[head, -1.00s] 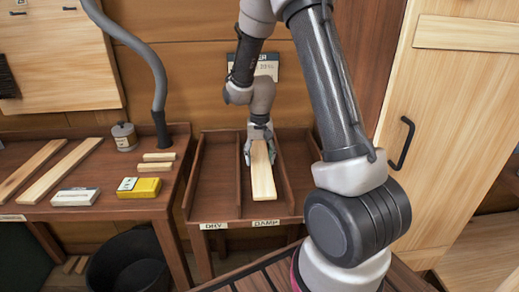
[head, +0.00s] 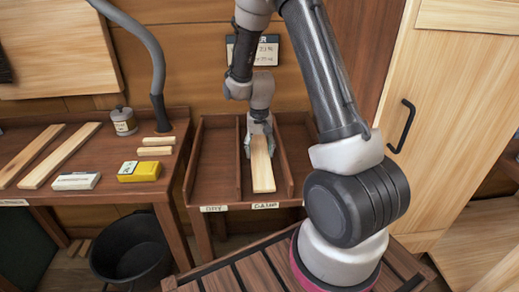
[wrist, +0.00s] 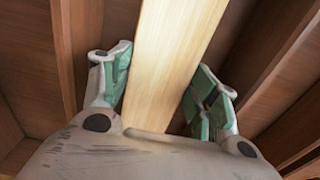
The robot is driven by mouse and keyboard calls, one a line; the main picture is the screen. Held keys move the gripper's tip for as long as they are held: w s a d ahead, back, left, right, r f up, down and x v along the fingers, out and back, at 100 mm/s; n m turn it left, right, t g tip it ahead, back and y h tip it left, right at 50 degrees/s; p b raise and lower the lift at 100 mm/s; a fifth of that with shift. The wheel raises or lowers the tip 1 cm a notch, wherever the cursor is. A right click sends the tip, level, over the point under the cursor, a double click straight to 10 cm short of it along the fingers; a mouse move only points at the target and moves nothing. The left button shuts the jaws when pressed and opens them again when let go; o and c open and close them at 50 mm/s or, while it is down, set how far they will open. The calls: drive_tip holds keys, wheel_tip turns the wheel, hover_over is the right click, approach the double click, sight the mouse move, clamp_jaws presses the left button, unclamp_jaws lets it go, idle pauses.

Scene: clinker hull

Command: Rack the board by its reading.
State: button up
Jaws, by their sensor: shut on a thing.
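In the wrist view the board (wrist: 170,60) runs between the green-padded fingers, with brown rack dividers on both sides. I cannot tell if the board rests on the bay floor. The rack's left bay (head: 217,165), behind the DRY label (head: 214,209), is empty. A wall sign (head: 268,50) is partly hidden by my arm.
A bench at left holds two long boards (head: 60,155), a yellow device (head: 140,171), a white block (head: 76,181), short sticks (head: 156,147) and a tin (head: 123,121). A grey hose (head: 146,50) rises behind. A black bucket (head: 133,252) stands below. A cabinet door (head: 430,110) is at right.

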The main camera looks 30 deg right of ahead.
drive_tip(key=shift+f, duration=0.35)
drive_tip(key=o, duration=1.2)
wheel_tip(320, 180, up, 12)
drive_tip(key=s+r+n+t, duration=0.1)
drive_tip(key=s+r, duration=0.4)
drive_tip(key=s, duration=0.3)
drive_tip(key=s+r+n+t, duration=0.2)
drive_tip(key=s+r, duration=0.4)
drive_tip(key=s, duration=0.3)
drive_tip(key=s+r+n+t, duration=0.1)
drive_tip(key=s+r, duration=0.5)
drive_tip(key=s, duration=0.2)
drive_tip(key=shift+s+d+n, duration=0.2)
drive_tip(key=shift+s+n, duration=0.1)
